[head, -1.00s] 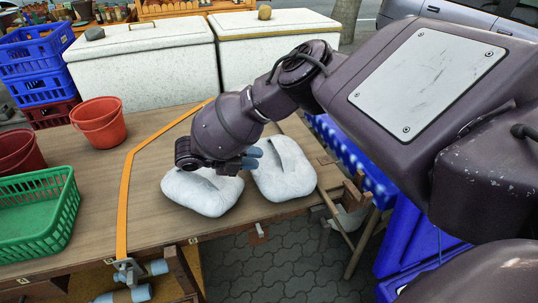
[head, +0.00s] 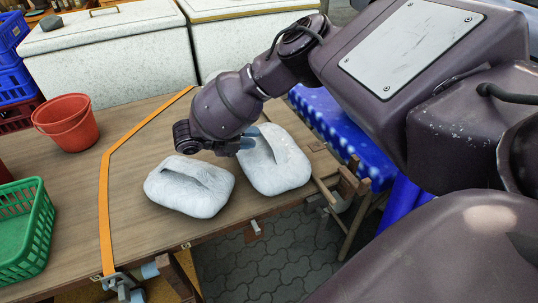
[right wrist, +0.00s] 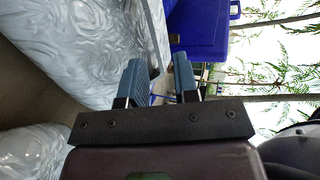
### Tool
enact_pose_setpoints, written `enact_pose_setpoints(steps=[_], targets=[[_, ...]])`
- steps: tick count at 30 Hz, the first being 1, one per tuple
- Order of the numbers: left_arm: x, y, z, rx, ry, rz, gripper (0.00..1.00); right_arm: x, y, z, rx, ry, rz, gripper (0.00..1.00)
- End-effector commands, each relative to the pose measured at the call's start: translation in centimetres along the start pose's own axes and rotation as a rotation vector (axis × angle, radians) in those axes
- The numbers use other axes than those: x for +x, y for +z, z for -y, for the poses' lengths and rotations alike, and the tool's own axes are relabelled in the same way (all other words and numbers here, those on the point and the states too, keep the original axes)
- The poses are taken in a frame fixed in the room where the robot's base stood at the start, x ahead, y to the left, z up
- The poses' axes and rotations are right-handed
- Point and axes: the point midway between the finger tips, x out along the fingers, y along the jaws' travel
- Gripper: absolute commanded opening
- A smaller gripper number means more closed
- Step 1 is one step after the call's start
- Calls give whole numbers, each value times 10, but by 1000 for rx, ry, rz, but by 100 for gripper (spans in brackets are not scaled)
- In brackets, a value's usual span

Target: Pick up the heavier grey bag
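Two grey-white bags with loop handles lie side by side on the wooden table. The left bag (head: 190,190) lies nearer the front edge, and the right bag (head: 278,172) is close to the table's right end. My right gripper (head: 247,138) is at the upper left edge of the right bag, beside its handle. In the right wrist view its blue fingers (right wrist: 158,72) are apart, with a strip of the bag's handle (right wrist: 153,40) showing between their tips. The bag's body (right wrist: 90,45) is left of them. Contact is unclear. My left gripper is out of view.
A red bucket (head: 68,128) and a green basket (head: 22,228) stand on the left of the table. An orange strap (head: 107,205) crosses it. White chests (head: 110,60) stand behind. A blue crate (head: 345,135) is beyond the right end.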

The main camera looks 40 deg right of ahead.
Motion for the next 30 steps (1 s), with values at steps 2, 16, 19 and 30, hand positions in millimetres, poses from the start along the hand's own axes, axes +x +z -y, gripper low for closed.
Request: enact_pose_setpoints(steps=[2, 16, 19, 30], targets=[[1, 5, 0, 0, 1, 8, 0, 9, 0, -2, -3, -1, -4, 28], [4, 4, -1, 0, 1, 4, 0, 49, 2, 0, 0, 0, -2, 28], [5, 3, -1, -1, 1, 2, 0, 49, 2, 0, 0, 0, -3, 27], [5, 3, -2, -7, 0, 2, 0, 49, 2, 0, 0, -1, -3, 0]])
